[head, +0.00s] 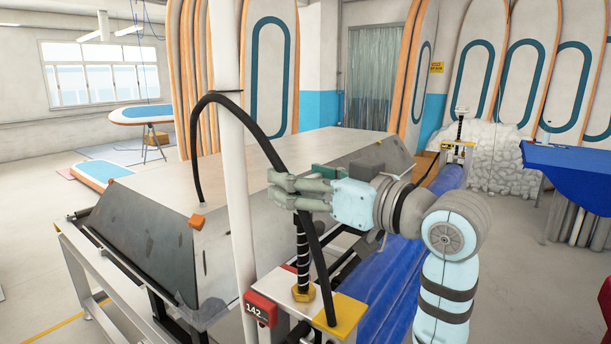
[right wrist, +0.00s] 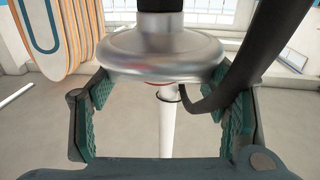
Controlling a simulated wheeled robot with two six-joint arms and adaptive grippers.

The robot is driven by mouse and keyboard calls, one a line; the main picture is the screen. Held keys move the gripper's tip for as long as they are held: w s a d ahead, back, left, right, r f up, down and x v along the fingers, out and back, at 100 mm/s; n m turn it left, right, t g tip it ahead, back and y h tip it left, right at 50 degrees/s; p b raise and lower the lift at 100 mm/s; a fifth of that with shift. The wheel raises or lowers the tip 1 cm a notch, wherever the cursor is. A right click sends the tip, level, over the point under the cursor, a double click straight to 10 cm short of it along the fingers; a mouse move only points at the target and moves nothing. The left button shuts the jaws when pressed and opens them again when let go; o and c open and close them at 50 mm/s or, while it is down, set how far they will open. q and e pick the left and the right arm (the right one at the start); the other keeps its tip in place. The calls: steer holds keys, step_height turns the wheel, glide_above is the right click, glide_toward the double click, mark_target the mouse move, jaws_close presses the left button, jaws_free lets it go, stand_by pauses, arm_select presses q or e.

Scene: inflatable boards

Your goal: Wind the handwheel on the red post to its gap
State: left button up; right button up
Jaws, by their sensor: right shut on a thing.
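The silver handwheel (right wrist: 165,52) shows in the right wrist view as a round disc between the green-padded fingers of my right gripper (right wrist: 165,110). In the head view my right gripper (head: 283,190) is at the top of a dark threaded spindle (head: 303,255) and hides the wheel. It is shut on the handwheel. I cannot make out the gap. My left gripper is not in view.
A black hose (head: 232,98) arches past the gripper to the yellow plate; it also shows in the right wrist view (right wrist: 262,65). A white pole (head: 230,170) stands close left. A large metal-sided table (head: 150,235) lies behind, and a blue roll (head: 385,305) runs along its right.

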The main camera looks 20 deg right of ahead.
steer(key=shift+r+m+t+h, duration=0.15)
steer(key=shift+m+t+h, duration=0.75)
steer(key=shift+h, duration=0.6)
steer(key=o, duration=1.1)
steer(key=shift+w, duration=0.1)
steer(key=shift+o, duration=0.4)
steer(key=shift+w, duration=0.1)
